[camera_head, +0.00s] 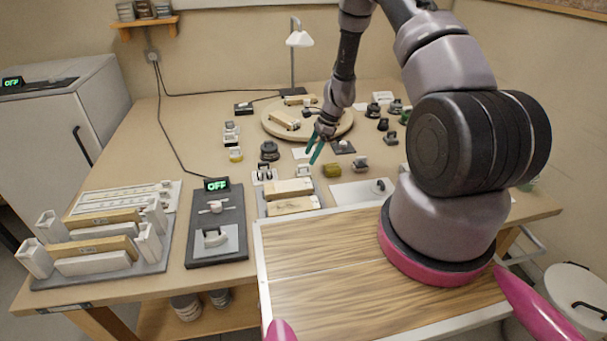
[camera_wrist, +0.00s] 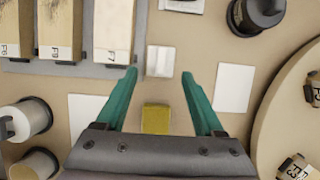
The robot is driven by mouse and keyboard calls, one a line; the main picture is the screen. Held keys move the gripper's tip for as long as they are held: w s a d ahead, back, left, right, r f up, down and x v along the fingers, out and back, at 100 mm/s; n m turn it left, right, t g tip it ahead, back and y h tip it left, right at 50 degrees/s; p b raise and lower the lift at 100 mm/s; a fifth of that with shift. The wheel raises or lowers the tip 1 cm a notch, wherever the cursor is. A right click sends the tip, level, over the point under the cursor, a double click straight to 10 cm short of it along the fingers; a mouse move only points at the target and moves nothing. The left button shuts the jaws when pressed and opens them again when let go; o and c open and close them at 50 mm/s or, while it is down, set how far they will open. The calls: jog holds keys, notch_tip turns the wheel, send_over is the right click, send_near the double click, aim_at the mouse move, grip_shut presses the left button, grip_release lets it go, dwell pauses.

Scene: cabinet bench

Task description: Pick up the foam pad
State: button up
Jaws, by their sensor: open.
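A small olive-yellow block, which looks like the foam pad (camera_head: 332,170), lies flat on the bench right of my gripper in the head view. It also shows in the wrist view (camera_wrist: 156,118), low in the picture between the bases of my fingers, its lower edge close to the gripper body. My gripper (camera_head: 311,158) has two teal fingers pointing down above the bench. In the wrist view the gripper (camera_wrist: 159,75) is open and empty, the fingers wide apart. A small white block (camera_wrist: 160,61) lies below and between the fingertips.
Wooden blocks in a grey tray (camera_wrist: 20,67) lie beside the gripper. A round turntable (camera_head: 345,124) with labelled blocks stands behind. White cards (camera_wrist: 235,87) lie flat near the pad. Dark round parts (camera_head: 269,150) and a grey switch panel (camera_head: 218,248) stand left.

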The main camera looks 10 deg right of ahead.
aim_at(305, 165)
jog(key=x, duration=0.7)
jog(key=shift+w+a+f, duration=0.1)
grip_shut()
notch_tip(305, 165, up, 10)
jog(key=shift+r, duration=0.1)
jog(key=shift+c, duration=1.9)
grip_release()
jog(key=c, duration=0.5)
